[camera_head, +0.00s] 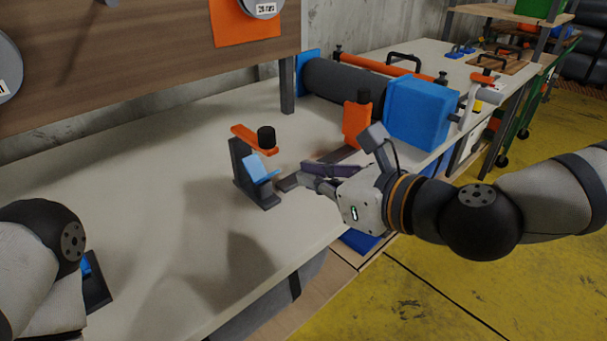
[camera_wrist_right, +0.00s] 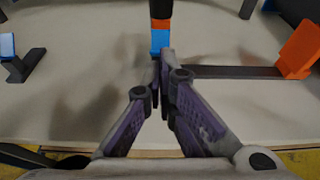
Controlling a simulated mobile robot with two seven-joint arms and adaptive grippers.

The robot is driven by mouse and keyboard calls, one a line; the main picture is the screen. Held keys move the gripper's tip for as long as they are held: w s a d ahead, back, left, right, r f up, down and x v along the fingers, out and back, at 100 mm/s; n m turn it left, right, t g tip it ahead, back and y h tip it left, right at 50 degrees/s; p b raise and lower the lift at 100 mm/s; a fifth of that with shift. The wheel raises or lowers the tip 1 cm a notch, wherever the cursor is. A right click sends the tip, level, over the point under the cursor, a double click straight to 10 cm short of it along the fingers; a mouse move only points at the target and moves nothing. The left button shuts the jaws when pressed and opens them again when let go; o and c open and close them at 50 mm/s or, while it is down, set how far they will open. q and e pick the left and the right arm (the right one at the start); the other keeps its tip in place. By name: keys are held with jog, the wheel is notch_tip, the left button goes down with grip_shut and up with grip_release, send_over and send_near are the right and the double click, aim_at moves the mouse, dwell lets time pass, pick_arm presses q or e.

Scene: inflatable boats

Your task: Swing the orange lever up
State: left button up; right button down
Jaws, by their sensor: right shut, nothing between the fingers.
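The orange lever (camera_head: 250,138) lies roughly level on top of a dark upright stand (camera_head: 241,165) and has a black knob (camera_head: 266,138). A tilted blue block (camera_head: 262,169) sits below it on the same fixture. In the right wrist view the lever's orange (camera_wrist_right: 160,23) shows at the top, above the blue block (camera_wrist_right: 160,41). My right gripper (camera_head: 306,175) is shut and empty, low over the bench to the right of the fixture. In the wrist view its fingertips (camera_wrist_right: 162,62) point at the blue block; contact cannot be told. My left gripper is out of view.
A dark bar (camera_wrist_right: 235,72) runs along the bench to an orange bracket (camera_head: 356,124). A dark cylinder (camera_head: 345,82) with a blue end block (camera_head: 420,112) lies behind. A wooden board (camera_head: 140,55) overhangs the back.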

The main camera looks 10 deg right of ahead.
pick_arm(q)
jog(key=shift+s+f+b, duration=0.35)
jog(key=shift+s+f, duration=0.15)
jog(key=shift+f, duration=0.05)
pick_arm(e)
jog(key=x, duration=0.8)
